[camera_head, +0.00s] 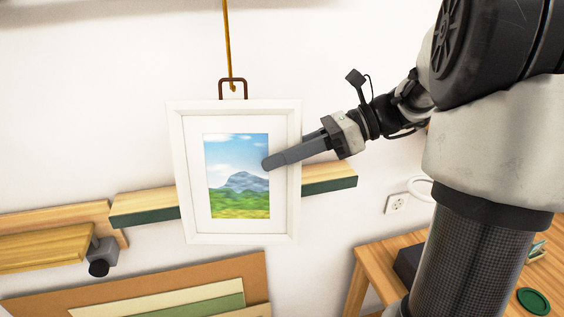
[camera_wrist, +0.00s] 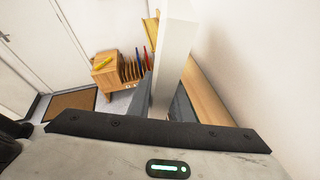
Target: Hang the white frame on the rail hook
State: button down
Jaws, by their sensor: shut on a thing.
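The white frame (camera_head: 185,180) with a mountain landscape print hangs nearly upright in my gripper. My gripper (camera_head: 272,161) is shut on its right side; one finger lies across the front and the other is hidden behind. A dark brown hanger loop (camera_head: 233,80) stands up from the frame's top edge. A thin brass rail hook (camera_head: 227,45) comes down from above, and its lower end overlaps the loop in the picture. I cannot tell whether the hook is through the loop. In the wrist view the frame shows edge-on (camera_wrist: 174,45) between the fingers (camera_wrist: 163,98).
A wooden ledge with a green front (camera_head: 145,210) runs behind the frame. A wooden shelf with a dark knob (camera_head: 50,245) is at left, a brown board (camera_head: 130,288) below. A wooden table (camera_head: 375,270) is at lower right. The wrist view shows a wooden rack (camera_wrist: 107,75).

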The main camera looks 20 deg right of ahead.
jog(key=w, duration=0.1)
jog(key=w+f+p, duration=0.1)
jog(key=shift+w, duration=0.3)
jog(key=shift+f, duration=0.1)
dwell(0.3)
dwell(0.4)
jog(key=c, duration=1.5)
grip_release()
jog(key=shift+c, duration=0.2)
jog(key=shift+f, duration=0.1)
jog(key=shift+d, duration=0.1)
